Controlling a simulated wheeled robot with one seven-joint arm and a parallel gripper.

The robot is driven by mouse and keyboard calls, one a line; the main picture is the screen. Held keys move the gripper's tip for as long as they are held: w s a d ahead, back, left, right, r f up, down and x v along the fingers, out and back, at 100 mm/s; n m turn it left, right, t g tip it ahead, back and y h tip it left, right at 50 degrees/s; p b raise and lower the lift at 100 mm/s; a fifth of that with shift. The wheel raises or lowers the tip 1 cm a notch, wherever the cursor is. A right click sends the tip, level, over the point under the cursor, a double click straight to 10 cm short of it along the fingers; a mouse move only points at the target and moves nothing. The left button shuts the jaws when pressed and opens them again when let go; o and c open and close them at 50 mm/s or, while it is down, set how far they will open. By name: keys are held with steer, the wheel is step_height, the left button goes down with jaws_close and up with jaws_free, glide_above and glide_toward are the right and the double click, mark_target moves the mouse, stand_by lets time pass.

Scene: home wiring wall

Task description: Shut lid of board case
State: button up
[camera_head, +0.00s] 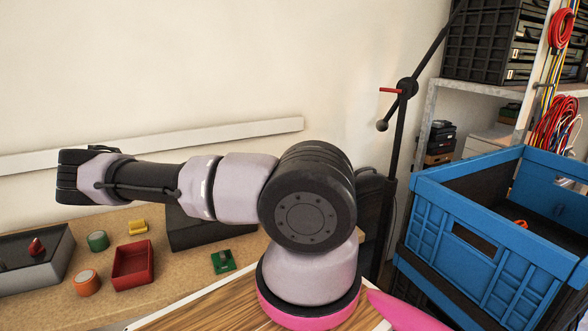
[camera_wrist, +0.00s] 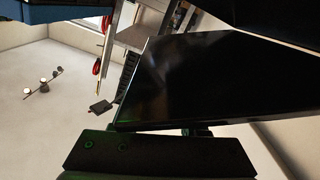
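A grey case with a dark inside (camera_head: 38,262) stands at the left of the bench in the head view, with a small red part in it. A dark box (camera_head: 205,232) lies partly hidden behind my arm. I cannot tell for sure which is the board case, or how its lid stands. A small green board (camera_head: 222,262) lies on the bench. My arm reaches left above the bench, ending in a dark block. My gripper's fingers cannot be made out. In the wrist view a large glossy black panel (camera_wrist: 210,80) fills the right; I cannot tell what it is.
A red tray (camera_head: 133,264), a green round part (camera_head: 97,241), an orange one (camera_head: 87,283) and a yellow part (camera_head: 138,227) are on the bench. A blue crate (camera_head: 478,262) stands at the right, near a shelf with cables (camera_head: 557,122). The wall above the bench is mostly bare.

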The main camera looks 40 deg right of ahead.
step_height(320, 180, up, 10)
stand_by(0.5)
